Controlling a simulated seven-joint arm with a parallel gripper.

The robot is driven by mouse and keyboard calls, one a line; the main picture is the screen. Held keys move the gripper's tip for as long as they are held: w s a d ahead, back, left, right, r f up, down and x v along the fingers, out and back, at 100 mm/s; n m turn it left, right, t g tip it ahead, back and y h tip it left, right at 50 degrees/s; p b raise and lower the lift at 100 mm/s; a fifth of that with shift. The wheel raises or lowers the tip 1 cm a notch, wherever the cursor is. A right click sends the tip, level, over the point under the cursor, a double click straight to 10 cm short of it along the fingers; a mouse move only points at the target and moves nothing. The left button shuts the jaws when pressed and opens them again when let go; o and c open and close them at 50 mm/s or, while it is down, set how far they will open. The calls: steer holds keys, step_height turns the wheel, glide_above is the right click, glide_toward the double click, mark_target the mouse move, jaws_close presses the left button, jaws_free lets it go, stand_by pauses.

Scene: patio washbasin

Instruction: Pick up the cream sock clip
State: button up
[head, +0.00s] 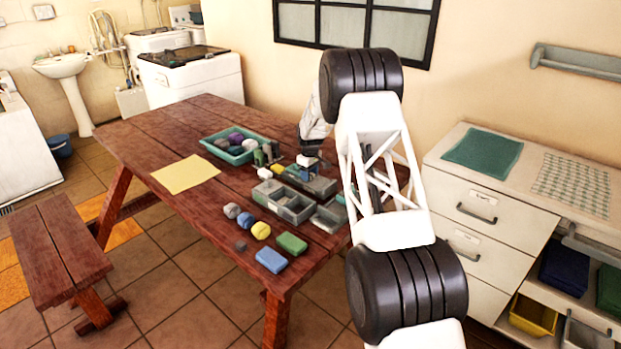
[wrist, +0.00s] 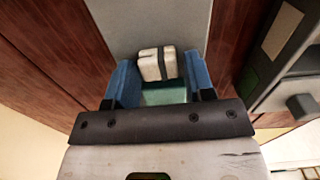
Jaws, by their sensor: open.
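The cream sock clip (wrist: 150,66) shows in the wrist view as a small cream block with a dark band across it. It lies between the two blue fingers of my gripper (wrist: 160,72), which are open on either side of it. I cannot tell whether either finger touches it. A teal patch (wrist: 165,97) shows just below the clip, and a grey surface (wrist: 155,22) lies beyond it.
The wooden table (head: 150,130) holds a teal tray (head: 225,155) of balled items, a yellow cloth (head: 186,174), grey open boxes (head: 285,203), a green block (head: 291,244) and a blue block (head: 271,260). A white drawer cabinet (head: 480,235) stands at right. The table's left end is clear.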

steer(key=shift+c, duration=0.3)
steer(key=c, duration=0.6)
steer(key=shift+r, duration=0.25)
steer(key=shift+r, duration=1.4)
steer(key=shift+s+r, duration=0.15)
steer(key=shift+s, duration=0.05)
steer(key=s, duration=0.5)
steer(key=s+d+r, duration=0.1)
steer(key=s, duration=0.9)
steer(key=shift+s+d+r, duration=0.2)
steer(key=shift+s+d, duration=0.05)
